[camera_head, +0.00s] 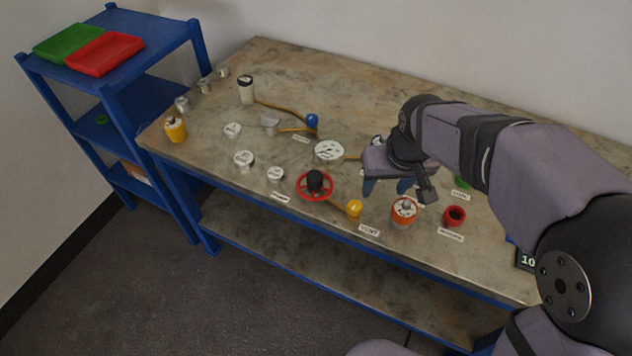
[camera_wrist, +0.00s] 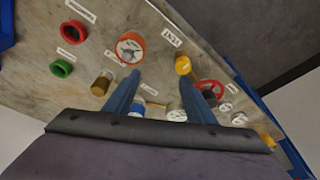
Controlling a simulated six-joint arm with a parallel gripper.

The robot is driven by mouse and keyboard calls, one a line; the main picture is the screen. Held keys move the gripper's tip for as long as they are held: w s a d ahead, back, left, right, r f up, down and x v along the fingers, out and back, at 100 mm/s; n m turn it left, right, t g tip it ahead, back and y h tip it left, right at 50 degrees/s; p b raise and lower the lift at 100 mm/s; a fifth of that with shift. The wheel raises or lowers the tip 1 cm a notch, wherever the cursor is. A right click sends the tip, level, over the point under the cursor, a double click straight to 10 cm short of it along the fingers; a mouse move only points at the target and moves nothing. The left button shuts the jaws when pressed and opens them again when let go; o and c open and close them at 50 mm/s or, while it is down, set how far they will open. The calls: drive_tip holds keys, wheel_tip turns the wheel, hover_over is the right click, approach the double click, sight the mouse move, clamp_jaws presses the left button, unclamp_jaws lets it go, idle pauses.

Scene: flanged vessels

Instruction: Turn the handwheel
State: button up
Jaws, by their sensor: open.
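The handwheel (camera_head: 326,194) is a red ring around a black hub near the front edge of the bench. In the wrist view, the red handwheel (camera_wrist: 218,85) shows at the right, partly hidden behind one finger. My gripper (camera_head: 388,188) is open and empty, to the right of the handwheel and apart from it in the head view. Its two blue fingers (camera_wrist: 160,80) stand apart in the wrist view with nothing between their tips.
A yellow ball knob (camera_head: 354,208) is close to the handwheel's right. An orange vessel (camera_head: 404,212) and a red cup (camera_head: 454,216) stand further right. A white-topped gauge (camera_head: 329,151) and a blue-knobbed lever (camera_head: 312,120) are behind. A blue shelf (camera_head: 150,85) stands left.

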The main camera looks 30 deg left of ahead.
sight(315, 176)
drive_tip(key=s+a+n+y+b, duration=0.1)
drive_tip(key=a+n+y+b, duration=0.15)
drive_tip(key=a, duration=1.25)
drive_tip(key=shift+t+h, duration=0.3)
drive_tip(key=shift+h, duration=0.15)
drive_tip(key=shift+p+x, duration=0.9)
drive_tip(key=shift+x, duration=2.45)
drive_tip(key=shift+w+d, duration=0.1)
drive_tip(key=c, duration=1)
drive_tip(key=shift+c, duration=0.2)
